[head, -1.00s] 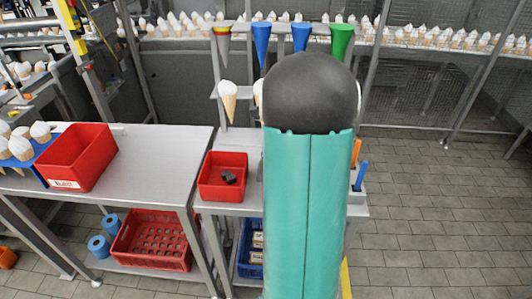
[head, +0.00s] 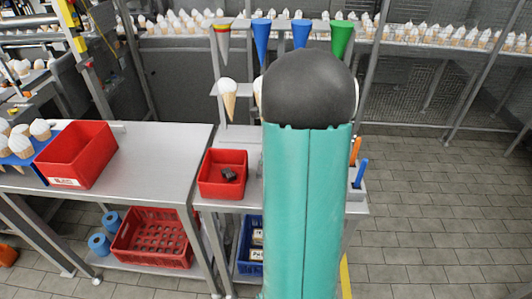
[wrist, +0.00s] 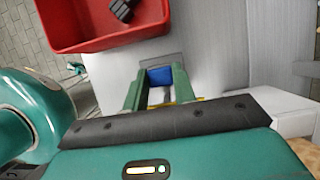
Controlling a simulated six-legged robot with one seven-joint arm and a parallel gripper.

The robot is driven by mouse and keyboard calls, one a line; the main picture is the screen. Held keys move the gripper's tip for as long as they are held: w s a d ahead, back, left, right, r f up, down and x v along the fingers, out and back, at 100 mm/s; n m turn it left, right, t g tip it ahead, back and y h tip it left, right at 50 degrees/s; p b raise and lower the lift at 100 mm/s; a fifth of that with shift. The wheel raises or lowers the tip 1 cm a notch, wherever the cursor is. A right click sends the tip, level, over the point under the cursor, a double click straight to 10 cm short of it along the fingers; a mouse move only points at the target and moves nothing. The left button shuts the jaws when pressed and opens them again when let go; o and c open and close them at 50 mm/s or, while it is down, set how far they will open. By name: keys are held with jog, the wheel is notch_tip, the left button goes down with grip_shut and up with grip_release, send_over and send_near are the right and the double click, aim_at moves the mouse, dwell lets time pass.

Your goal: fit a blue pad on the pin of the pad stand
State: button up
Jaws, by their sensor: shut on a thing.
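In the wrist view, my gripper (wrist: 159,88) has two green fingers shut on a small blue pad (wrist: 159,75). The pad sits between the fingertips, over or close to the grey metal table top. A darker grey patch (wrist: 163,59) shows just beyond the fingertips. It may be part of the pad stand, but I cannot tell. No pin can be made out, and I cannot tell whether the pad touches anything. In the head view my teal arm hides the gripper, the held pad and the table behind it.
A red bin (head: 207,188) with dark pieces (head: 229,174) stands left of my arm; it also shows close to my gripper in the wrist view (wrist: 100,42). A rack of coloured cones (head: 261,38) stands behind. Orange and blue handles (head: 361,173) stand at the right.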

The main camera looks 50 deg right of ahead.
jog(key=shift+f, duration=0.35)
dwell(0.4)
jog(key=o, duration=1.4)
jog(key=shift+c, duration=0.2)
jog(key=shift+r, duration=0.15)
jog(key=shift+r, duration=2.35)
